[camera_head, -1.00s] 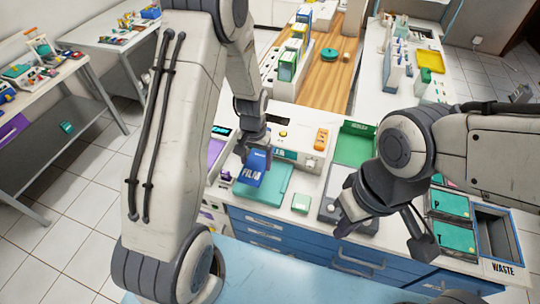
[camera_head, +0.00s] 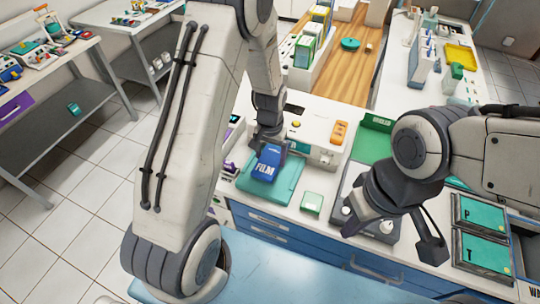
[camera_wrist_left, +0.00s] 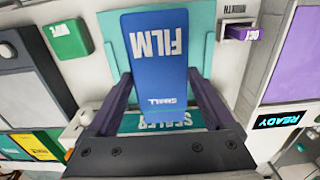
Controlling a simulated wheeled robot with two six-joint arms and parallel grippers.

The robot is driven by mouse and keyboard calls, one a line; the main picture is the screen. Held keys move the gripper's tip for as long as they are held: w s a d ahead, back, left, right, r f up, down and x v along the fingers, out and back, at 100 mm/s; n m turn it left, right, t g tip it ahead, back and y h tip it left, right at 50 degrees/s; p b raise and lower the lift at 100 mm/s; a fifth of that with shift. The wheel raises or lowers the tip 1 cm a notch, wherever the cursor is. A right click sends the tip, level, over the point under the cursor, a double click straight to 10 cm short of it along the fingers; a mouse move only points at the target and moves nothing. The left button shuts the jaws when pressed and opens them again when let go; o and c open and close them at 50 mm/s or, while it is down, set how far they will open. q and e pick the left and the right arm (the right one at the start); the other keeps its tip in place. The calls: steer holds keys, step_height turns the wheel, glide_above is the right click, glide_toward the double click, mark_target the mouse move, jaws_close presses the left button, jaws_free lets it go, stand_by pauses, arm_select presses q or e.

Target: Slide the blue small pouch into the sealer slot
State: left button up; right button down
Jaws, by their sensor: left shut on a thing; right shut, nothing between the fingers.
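A blue small pouch (camera_head: 268,163) marked FILM is held over a teal plate (camera_head: 289,186) at the front of the white sealer (camera_head: 311,128). In the left wrist view the pouch (camera_wrist_left: 157,58) reads FILM SMALL upside down, between both fingers. My left gripper (camera_head: 268,142) is shut on it, just in front of the sealer. The SEALER label (camera_wrist_left: 188,119) shows behind the pouch's lower end in the wrist view. The slot is hidden, and I cannot tell whether the pouch touches the plate or sealer. My right gripper (camera_head: 352,217) is shut and empty, over the counter's front.
A small green box (camera_head: 312,203) stands right of the teal plate. A grey unit with white knobs (camera_head: 386,227) lies under my right gripper. A READY screen (camera_wrist_left: 279,120) and a purple block (camera_wrist_left: 243,33) show at right in the wrist view.

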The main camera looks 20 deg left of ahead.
arm_select(q)
steer(key=shift+f+b, duration=2.45)
steer(key=shift+f, duration=0.65)
steer(key=shift+w+r, duration=0.15)
steer(key=shift+w, duration=0.15)
steer(key=shift+w+d, duration=0.1)
steer(key=shift+w, duration=1.85)
steer(key=shift+s+p, duration=0.15)
steer(key=shift+p, duration=0.15)
